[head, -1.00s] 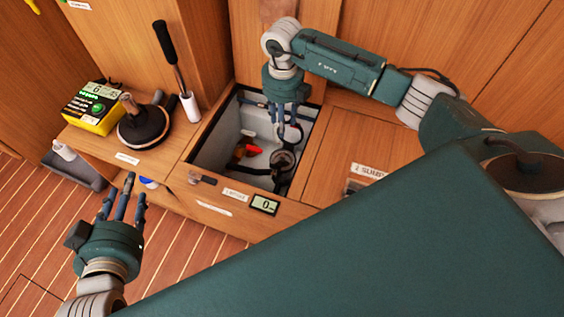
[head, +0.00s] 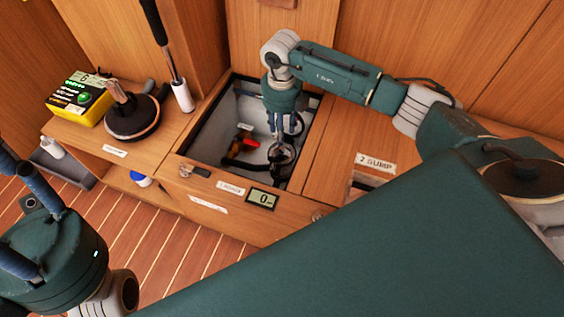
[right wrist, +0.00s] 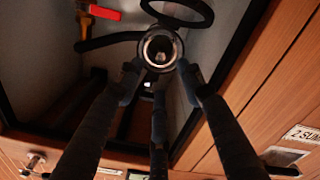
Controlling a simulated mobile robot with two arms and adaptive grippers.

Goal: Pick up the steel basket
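In the right wrist view, a round metal-rimmed fitting (right wrist: 160,48) with a dark inside and a bright centre stands in the open locker; it may hold the steel basket, but I cannot tell the basket apart. In the head view the dark-rimmed fitting (head: 283,156) is partly hidden by my right gripper (head: 284,134). My right gripper points down into the locker, its fingers spread near the fitting's rim; it also shows in the right wrist view (right wrist: 160,82). Nothing shows gripped. My left gripper (head: 25,215) is open and empty at the lower left, over the floor.
A dark round lid-like piece (head: 135,120), a yellow box (head: 80,97) and a white cup (head: 183,97) with a black-handled tool stand on the left shelf.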

